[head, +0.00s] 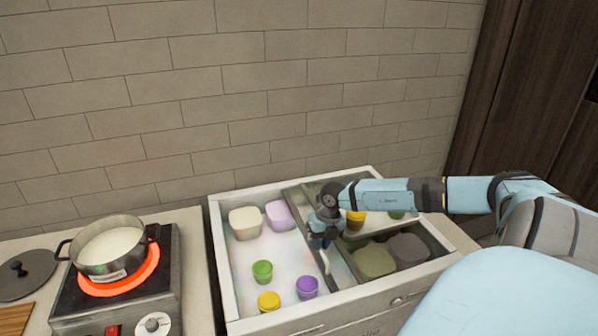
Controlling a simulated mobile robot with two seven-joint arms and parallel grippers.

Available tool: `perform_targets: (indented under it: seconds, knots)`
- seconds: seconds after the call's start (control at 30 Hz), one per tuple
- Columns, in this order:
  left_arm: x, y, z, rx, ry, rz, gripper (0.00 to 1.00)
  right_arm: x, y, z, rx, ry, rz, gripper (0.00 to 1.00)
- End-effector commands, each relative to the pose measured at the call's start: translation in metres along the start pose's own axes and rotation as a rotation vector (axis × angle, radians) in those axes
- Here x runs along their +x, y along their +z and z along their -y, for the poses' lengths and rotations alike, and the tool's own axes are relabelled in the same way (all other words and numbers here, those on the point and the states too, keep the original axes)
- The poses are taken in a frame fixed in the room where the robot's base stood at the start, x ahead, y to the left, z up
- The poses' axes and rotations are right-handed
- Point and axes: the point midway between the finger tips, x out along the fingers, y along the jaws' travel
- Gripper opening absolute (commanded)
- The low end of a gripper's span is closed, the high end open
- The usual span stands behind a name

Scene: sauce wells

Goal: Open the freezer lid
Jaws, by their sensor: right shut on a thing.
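The white chest freezer (221,262) stands open on its left side, where its frosty inside shows. Its sliding glass lid (345,272) lies over the right side, with a grey frame. A curved light handle (326,265) runs along the lid's left edge. My right gripper (321,240) reaches in from the right over the lid and is shut on this handle. The fingers are small and partly hidden by the wrist. My left gripper is not in view.
Inside the open side are a cream tub (245,223), a lilac tub (280,215), and green (262,271), yellow (268,301) and purple (307,287) cups. More tubs show under the glass. A pot (108,248) sits on a glowing burner (120,284) at left.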

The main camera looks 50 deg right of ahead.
Motion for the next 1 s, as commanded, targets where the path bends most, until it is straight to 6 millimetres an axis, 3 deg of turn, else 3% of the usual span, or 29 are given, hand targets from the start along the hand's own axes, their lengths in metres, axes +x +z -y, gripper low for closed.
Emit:
perform_targets:
  seconds: [0.2, 0.57, 0.6, 0.7, 1.0]
  knots:
    - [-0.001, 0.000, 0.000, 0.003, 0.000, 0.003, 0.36, -0.004, 0.001, 0.018, 0.000, -0.001, 0.001, 0.00]
    - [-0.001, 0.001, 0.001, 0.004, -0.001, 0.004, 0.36, -0.004, 0.001, 0.020, 0.000, 0.001, 0.001, 0.00]
    - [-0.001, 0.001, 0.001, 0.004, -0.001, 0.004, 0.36, -0.004, 0.001, 0.020, 0.000, 0.001, 0.001, 0.17]
    - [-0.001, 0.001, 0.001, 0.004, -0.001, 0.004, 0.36, -0.004, 0.001, 0.020, 0.000, 0.001, 0.001, 0.40]
    - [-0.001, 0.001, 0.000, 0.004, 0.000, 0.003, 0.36, -0.005, 0.000, 0.020, 0.000, 0.000, 0.001, 0.40]
